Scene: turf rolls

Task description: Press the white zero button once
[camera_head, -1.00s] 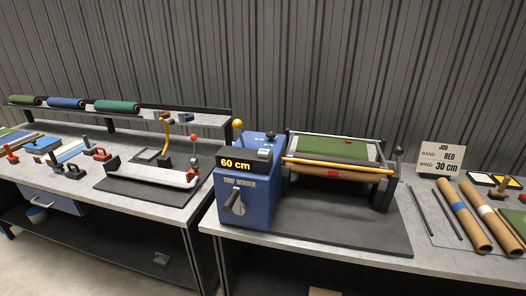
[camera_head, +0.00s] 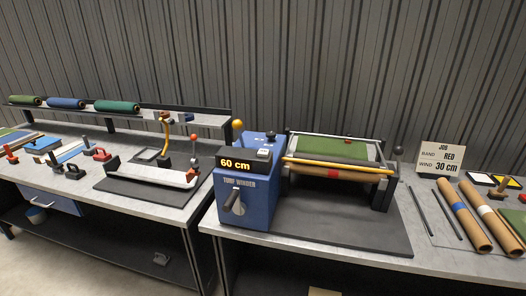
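The blue turf winder (camera_head: 245,200) stands on the right-hand bench. Its black display box (camera_head: 237,163) reads "60 cm" in yellow. A small pale button (camera_head: 264,153) sits on top of the display box at its right end; it appears to be the white zero button, though its marking is too small to read. A dark knob stands just behind it. Neither gripper is in view, and nothing covers the button.
Right of the winder housing, a roller frame (camera_head: 338,163) holds green turf and a brown core with a red mark. Cardboard tubes (camera_head: 466,219) lie at the right. The left bench (camera_head: 150,203) holds tools and turf rolls.

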